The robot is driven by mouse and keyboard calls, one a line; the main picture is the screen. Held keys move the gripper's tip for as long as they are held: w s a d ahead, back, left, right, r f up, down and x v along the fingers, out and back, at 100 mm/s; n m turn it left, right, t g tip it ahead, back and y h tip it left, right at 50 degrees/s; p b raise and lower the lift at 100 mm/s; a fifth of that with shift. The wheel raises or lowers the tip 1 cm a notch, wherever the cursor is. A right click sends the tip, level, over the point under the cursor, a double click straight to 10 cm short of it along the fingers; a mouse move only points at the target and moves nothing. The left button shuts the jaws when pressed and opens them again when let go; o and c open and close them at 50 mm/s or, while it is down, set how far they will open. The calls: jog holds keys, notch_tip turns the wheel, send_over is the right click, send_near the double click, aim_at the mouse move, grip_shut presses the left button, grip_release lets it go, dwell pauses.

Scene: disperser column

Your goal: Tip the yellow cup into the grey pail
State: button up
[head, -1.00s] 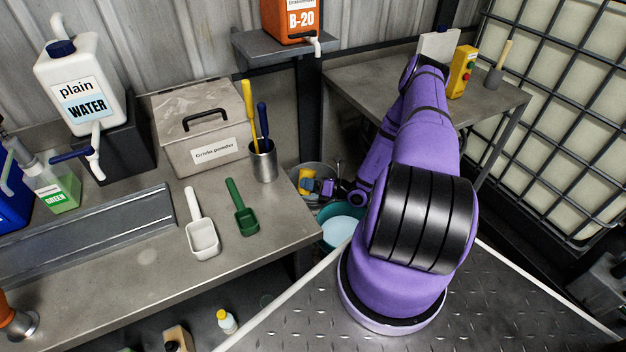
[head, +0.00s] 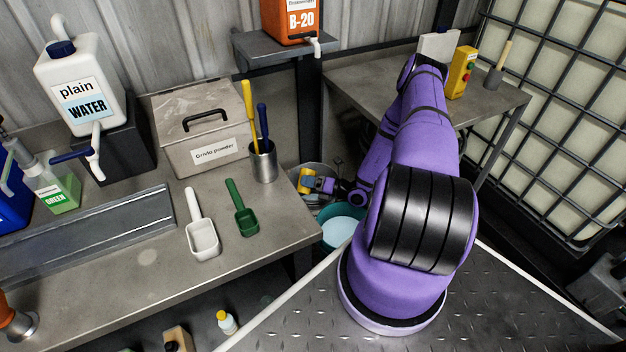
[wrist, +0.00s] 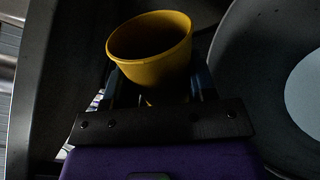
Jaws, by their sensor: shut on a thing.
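The yellow cup (head: 305,181) is between the fingers of my gripper (head: 319,184), which is shut on it. In the head view the cup is over or inside the mouth of the grey pail (head: 323,167), beyond the front bench; its exact height is unclear. The cup leans in the head view. The wrist view shows the cup (wrist: 150,42) with its mouth partly facing the camera and a dark interior, so its contents cannot be told. My gripper and arm hide part of the pail.
A teal bucket (head: 328,238) with pale blue liquid stands nearer me, just beside the pail. The bench (head: 280,225) edge is close on the left. A metal holder (head: 263,163) with tools stands near its corner. A back table (head: 355,82) is behind my arm.

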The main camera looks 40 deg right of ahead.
aim_at(312, 174)
jog(key=shift+f, duration=0.1)
jog(key=shift+r+m, duration=0.4)
jog(key=shift+m, duration=0.7)
jog(key=shift+d+f+m+b, duration=0.1)
jog(key=shift+f+m+b, duration=0.35)
jog(key=shift+m, duration=0.35)
dwell(0.5)
jog(key=shift+w+d+f+m, duration=0.3)
jog(key=shift+w+d+m, duration=0.25)
jog(key=shift+d+m, duration=0.3)
dwell(0.3)
jog(key=shift+w+d+r+m, duration=0.1)
jog(key=shift+d+r+m, duration=0.15)
jog(key=shift+m, duration=0.6)
jog(key=shift+w+d+r+m, duration=0.15)
jog(key=shift+r+m, duration=0.15)
jog(key=shift+m, duration=0.55)
jog(key=shift+w+d+r+m, duration=0.1)
jog(key=shift+d+r+m, duration=0.15)
jog(key=shift+m, duration=0.6)
dwell(0.7)
jog(key=shift+w+d+r+m, duration=0.15)
jog(key=shift+d+r+m, duration=0.05)
jog(key=shift+r+m, duration=0.7)
